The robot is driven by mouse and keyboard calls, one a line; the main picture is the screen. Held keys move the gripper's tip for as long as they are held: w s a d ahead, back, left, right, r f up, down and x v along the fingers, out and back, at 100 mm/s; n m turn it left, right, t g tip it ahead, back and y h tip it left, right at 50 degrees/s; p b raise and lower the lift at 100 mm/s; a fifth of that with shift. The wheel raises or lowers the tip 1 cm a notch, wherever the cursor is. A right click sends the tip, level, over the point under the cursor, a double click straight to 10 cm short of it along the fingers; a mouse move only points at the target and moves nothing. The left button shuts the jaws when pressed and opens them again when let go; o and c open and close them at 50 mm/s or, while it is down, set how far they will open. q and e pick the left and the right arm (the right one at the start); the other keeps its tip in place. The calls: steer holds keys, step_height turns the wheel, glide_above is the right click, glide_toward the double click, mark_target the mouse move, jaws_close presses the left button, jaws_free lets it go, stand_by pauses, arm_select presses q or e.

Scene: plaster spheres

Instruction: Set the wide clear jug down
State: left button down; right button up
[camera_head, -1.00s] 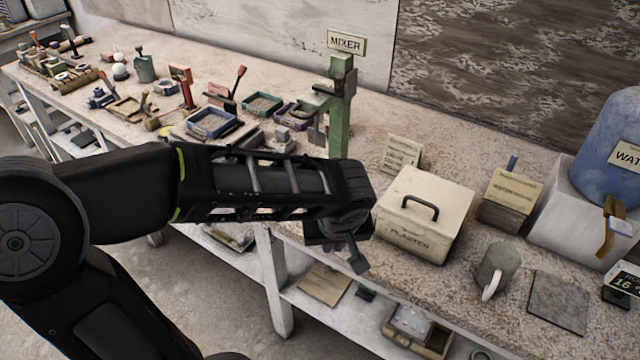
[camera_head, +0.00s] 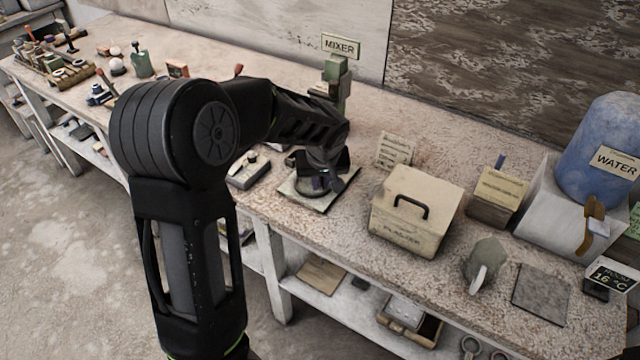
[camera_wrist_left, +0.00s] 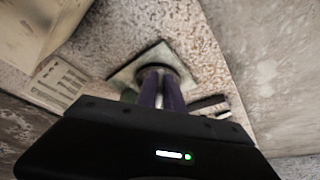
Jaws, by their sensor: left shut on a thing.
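My left gripper (camera_head: 320,182) is low over a pale square plate (camera_head: 300,199) on the bench, in front of the mixer (camera_head: 336,80). In the left wrist view its purple fingers (camera_wrist_left: 161,88) point down at the same plate (camera_wrist_left: 126,74). They are shut on the wide clear jug (camera_wrist_left: 160,71), of which only a round greyish part shows around the fingertips. The arm and fingers hide most of the jug. I cannot tell whether its base touches the plate. My right gripper is not in view.
A plaster box (camera_head: 416,213) with a black handle stands to the right, beside a small sign (camera_head: 395,150). A grey mug (camera_head: 485,258), a dark square slab (camera_head: 541,294) and a blue water tank (camera_head: 603,150) are farther right. The bench front edge is close by.

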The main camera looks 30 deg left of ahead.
arm_select(q)
steer(key=shift+w+a+r, duration=0.1)
steer(key=shift+w+a, duration=0.05)
steer(key=shift+w, duration=0.05)
steer(key=shift+w+a+f+p, duration=0.1)
steer(key=shift+f+p, duration=0.2)
steer(key=shift+p, duration=0.05)
step_height(320, 180, down, 3)
steer(key=shift+p, duration=0.4)
steer(key=c, duration=1.5)
jaws_free()
steer(key=b+v, duration=0.2)
steer(key=v, duration=1)
steer(key=shift+b, duration=0.3)
